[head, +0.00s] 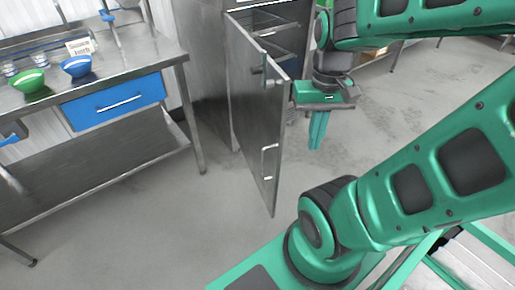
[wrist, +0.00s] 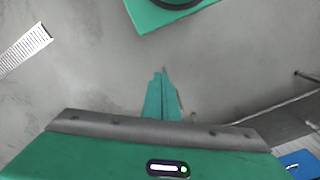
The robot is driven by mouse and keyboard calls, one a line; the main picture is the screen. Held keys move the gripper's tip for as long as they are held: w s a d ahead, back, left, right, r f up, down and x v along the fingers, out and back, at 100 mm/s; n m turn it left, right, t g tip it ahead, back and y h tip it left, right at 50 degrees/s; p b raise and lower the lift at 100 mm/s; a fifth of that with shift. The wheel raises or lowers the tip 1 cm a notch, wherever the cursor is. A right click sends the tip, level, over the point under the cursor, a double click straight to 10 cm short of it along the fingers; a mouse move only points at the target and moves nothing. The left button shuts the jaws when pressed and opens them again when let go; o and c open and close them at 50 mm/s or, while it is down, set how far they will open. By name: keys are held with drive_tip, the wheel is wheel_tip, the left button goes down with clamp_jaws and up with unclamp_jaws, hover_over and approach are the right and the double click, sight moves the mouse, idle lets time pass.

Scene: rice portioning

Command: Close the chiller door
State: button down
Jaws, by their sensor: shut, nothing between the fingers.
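The chiller door (head: 255,125) is a grey metal panel, standing wide open and swung out toward me in the head view. Its bar handle (head: 268,161) is on its lower face, near the free edge. The chiller (head: 205,60) stands behind it, with racks (head: 272,25) showing inside. My gripper (head: 316,146) points down just right of the door, on the side toward the chiller's opening, apart from the panel as far as I can tell. Its green fingers are together and empty. In the wrist view the closed fingers (wrist: 162,75) point over the grey floor.
A steel table (head: 110,65) with a blue drawer (head: 115,101) stands at the left. A green bowl (head: 30,84) and a blue bowl (head: 76,66) sit on it. The floor (head: 150,225) in front of the door and table is clear.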

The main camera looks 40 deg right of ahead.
drive_tip(key=w+a+n+t, duration=0.15)
drive_tip(key=w+a, duration=0.25)
drive_tip(key=w, duration=0.4)
drive_tip(key=w+a+n+t, duration=0.1)
drive_tip(key=w+a+t, duration=0.1)
drive_tip(key=w+a, duration=0.5)
drive_tip(key=m+g+h, duration=0.4)
drive_tip(key=m+g, duration=0.1)
drive_tip(key=m, duration=1.2)
approach(263, 151)
drive_tip(key=w+a+f, duration=0.2)
drive_tip(key=w+f, duration=0.2)
drive_tip(key=f, duration=0.1)
drive_tip(key=shift+t, duration=0.25)
drive_tip(key=shift+s+d+f, duration=0.4)
drive_tip(key=shift+d+f, duration=0.9)
drive_tip(key=shift+f, duration=0.1)
drive_tip(key=shift+s+d+f, duration=0.4)
drive_tip(key=shift+d+f, duration=0.9)
drive_tip(key=shift+f, duration=0.15)
drive_tip(key=shift+s+d+f, duration=0.4)
drive_tip(key=shift+d+f, duration=0.9)
drive_tip(key=shift+f, duration=0.1)
